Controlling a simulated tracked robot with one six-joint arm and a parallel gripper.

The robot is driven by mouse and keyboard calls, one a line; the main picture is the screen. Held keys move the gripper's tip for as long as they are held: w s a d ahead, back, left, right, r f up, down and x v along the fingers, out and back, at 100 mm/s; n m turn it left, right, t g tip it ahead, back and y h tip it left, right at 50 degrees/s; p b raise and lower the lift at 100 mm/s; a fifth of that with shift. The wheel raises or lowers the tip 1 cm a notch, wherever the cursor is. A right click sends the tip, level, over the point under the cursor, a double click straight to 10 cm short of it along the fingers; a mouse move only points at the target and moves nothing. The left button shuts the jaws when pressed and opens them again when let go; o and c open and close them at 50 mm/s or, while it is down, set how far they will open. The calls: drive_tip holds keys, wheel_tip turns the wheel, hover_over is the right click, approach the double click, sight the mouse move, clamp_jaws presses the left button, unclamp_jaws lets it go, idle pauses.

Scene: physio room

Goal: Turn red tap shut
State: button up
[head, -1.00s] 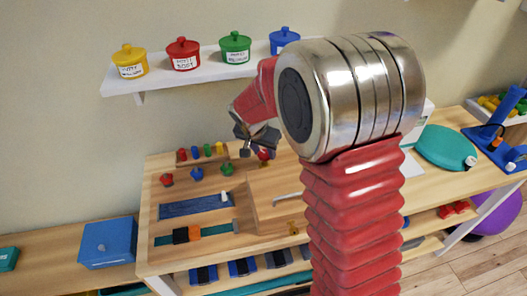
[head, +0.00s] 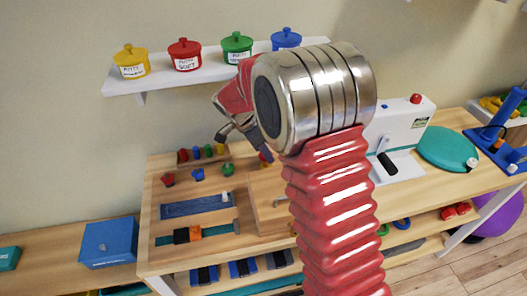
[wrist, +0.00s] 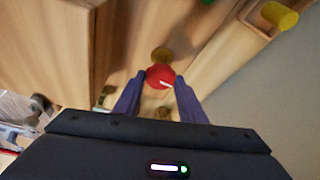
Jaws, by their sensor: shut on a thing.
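The red tap (wrist: 159,77) shows in the wrist view as a round red knob with a pale mark on it. Brass-coloured fittings are just beyond and below it. My gripper (wrist: 160,84) has its two purple fingers on either side of the knob and is shut on it. In the head view the red tap (head: 266,158) is a small red patch by the wooden board, partly hidden by my gripper (head: 243,147) and arm. The exact angle of the tap is hard to read.
A peg rack (head: 202,156) and a wooden board (head: 163,218) with knobs and sliders are left of the tap. A wooden box (head: 268,203) stands close by. A white machine with a crank (head: 400,128) is right of my arm. Lidded pots (head: 185,54) line the shelf above.

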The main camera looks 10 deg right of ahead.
drive_tip(key=shift+a, duration=0.1)
drive_tip(key=o, duration=1)
drive_tip(key=shift+r, duration=0.1)
drive_tip(key=v, duration=1.1)
drive_tip(key=shift+a+r, duration=0.15)
drive_tip(key=shift+r, duration=0.2)
